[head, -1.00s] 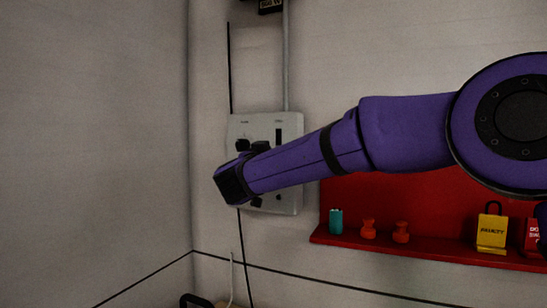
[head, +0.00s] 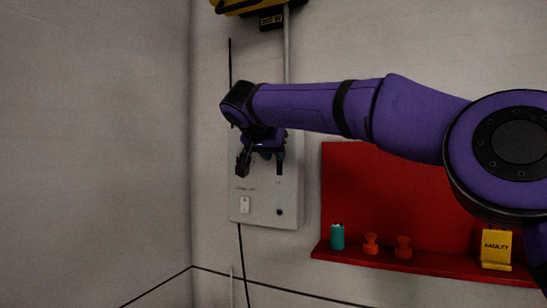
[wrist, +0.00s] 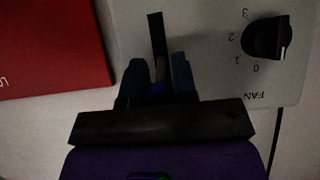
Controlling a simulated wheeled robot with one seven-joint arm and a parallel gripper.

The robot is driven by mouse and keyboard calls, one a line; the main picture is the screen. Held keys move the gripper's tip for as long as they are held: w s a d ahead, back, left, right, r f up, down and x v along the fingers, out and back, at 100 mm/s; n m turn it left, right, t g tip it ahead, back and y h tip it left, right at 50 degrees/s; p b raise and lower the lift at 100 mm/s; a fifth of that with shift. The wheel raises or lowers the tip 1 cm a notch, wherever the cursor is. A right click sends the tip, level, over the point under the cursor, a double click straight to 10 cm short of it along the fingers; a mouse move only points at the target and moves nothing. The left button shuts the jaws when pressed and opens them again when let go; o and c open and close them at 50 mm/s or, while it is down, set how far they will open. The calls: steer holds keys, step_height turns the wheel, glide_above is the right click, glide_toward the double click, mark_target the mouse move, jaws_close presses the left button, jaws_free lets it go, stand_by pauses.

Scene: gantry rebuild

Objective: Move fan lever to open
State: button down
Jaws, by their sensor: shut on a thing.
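The fan control panel (head: 285,195) is a pale grey box on the wall. It shows upside down in the wrist view, with a black slot (wrist: 156,32) and a black dial (wrist: 268,38) marked FAN and 0 to 3. My gripper (head: 273,156) is at the upper part of the panel. In the wrist view my gripper (wrist: 158,72) is in line with the slot, its two fingers close together and shut on a small part between them, which appears to be the fan lever. The lever is mostly hidden and dark, so its position is hard to tell.
A white rocker switch (head: 244,205) and a small black round part (head: 279,212) are low on the panel. A red board with a shelf (head: 420,262) stands to the right, holding a teal item (head: 337,237), orange pieces (head: 371,244) and a yellow FAULTY tag (head: 496,250).

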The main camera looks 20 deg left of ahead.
steer(key=shift+w+r+g, duration=0.1)
steer(key=shift+r+g, duration=0.1)
steer(key=shift+g, duration=0.3)
steer(key=c, duration=0.9)
jaws_free()
steer(key=v, duration=1)
steer(key=shift+s+r, duration=0.2)
steer(key=shift+r, duration=0.15)
